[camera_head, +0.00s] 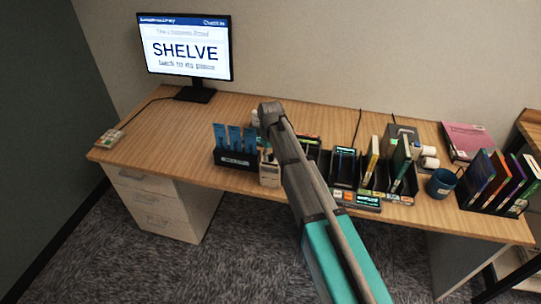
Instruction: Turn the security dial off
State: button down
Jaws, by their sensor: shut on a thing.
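A small beige unit (269,173) stands near the front edge of the desk, just left of my arm; I take it to be the security dial unit. The dial's face and setting are too small and too covered to read. My arm reaches in from the bottom and bends down at its far end over this unit. My gripper (266,149) is mostly hidden beside the arm, low at the top of the unit. It is shut on the dial there, though the contact itself is hard to see.
A dark holder with blue cards (236,157) stands close on the left. Black book trays (343,167), a blue mug (441,183) and a book rack (497,183) fill the right. A monitor (186,47) reads "SHELVE". The desk's left part is mostly clear.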

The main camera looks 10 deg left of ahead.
aim_at(271, 155)
jog(key=shift+c, duration=2)
grip_release()
jog(key=shift+m, duration=0.5)
jog(key=m, duration=1)
notch_tip(271, 155, up, 14)
jog(key=p, duration=1.4)
jog(key=s+d+f+b, duration=0.3)
jog(key=d, duration=0.6)
jog(key=s+d+f+b, duration=0.4)
jog(key=d, duration=0.6)
jog(key=s+d+f+n+b, duration=0.1)
jog(key=s+d+f+b, duration=0.2)
jog(key=d, duration=0.7)
jog(key=shift+s+f, duration=0.15)
jog(key=shift+s, duration=0.55)
